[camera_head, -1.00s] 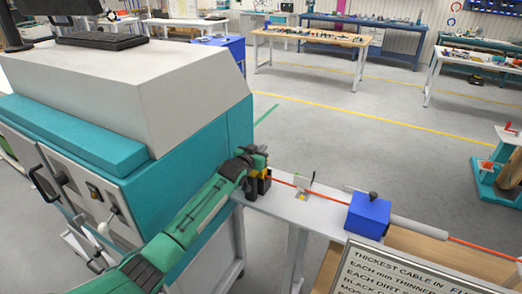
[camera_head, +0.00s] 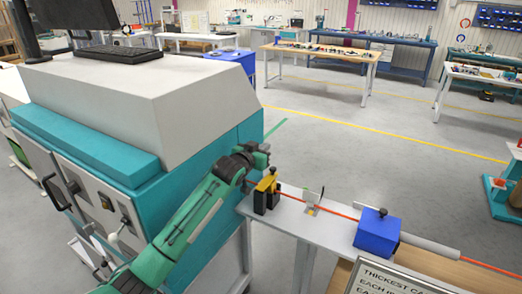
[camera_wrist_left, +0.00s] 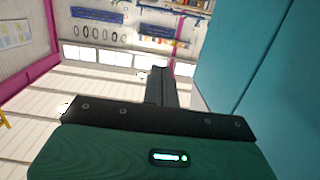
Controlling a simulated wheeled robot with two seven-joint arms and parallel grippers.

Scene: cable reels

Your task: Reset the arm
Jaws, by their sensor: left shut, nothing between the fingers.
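My left arm is green and reaches up from the bottom of the head view. Its dark left gripper (camera_head: 262,150) is beside the teal side of the large machine (camera_head: 165,95), above the near end of the bench (camera_head: 300,213). In the left wrist view the dark fingers (camera_wrist_left: 160,85) are together, with nothing between them. A black and yellow cable guide (camera_head: 267,193) stands on the bench just below the gripper, apart from it. An orange cable (camera_head: 342,214) runs along the bench. My right gripper is out of view.
A blue box (camera_head: 377,231) with a black knob sits on the bench around the cable. A sign (camera_head: 385,278) stands at the bottom right. The machine's teal wall (camera_wrist_left: 245,60) is close on the right in the wrist view. Open floor (camera_head: 345,150) lies beyond the bench.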

